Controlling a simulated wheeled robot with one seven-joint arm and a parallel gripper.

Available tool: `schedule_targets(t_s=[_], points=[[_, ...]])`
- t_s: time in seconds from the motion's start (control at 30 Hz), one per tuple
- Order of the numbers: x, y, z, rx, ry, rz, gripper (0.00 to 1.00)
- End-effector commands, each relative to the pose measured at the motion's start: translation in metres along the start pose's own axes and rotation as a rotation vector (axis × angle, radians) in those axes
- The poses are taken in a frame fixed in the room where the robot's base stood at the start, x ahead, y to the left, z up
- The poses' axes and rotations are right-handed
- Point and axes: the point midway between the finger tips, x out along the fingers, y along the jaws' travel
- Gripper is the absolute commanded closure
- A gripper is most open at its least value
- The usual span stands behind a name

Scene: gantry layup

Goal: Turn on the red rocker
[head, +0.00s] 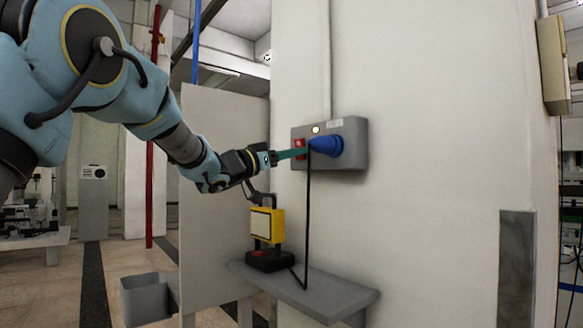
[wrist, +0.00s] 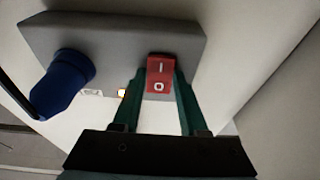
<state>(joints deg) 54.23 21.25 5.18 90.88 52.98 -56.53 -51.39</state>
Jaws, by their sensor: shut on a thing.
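The red rocker (head: 299,143) is on the left part of a grey box (head: 354,150) fixed to the white wall. In the wrist view the red rocker (wrist: 160,70) shows the marks I and O, with O nearer my gripper. My gripper (wrist: 163,92) has its two green fingers on either side of the rocker, shut on it. In the head view my gripper (head: 303,152) reaches the box from the left and partly hides the rocker. I cannot tell which side of the rocker is pressed in.
A blue plug (head: 325,146) with a black cable sits just right of the rocker. A small lamp (head: 315,130) glows above. Below, a grey shelf (head: 315,292) holds a yellow device (head: 267,225) on a dark base. A grey bin (head: 144,298) is at lower left.

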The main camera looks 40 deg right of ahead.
Motion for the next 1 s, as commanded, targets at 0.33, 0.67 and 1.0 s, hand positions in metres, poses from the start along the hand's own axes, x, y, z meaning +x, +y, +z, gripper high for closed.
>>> schedule_targets(t_s=[0.33, 0.67, 1.0], points=[[-0.0001, -0.0004, 0.0015, 0.000, 0.057, -0.001, 1.00], [0.0000, -0.0003, 0.0014, 0.000, 0.056, -0.001, 0.43], [0.0000, -0.0002, 0.0015, 0.000, 0.056, -0.001, 0.28]])
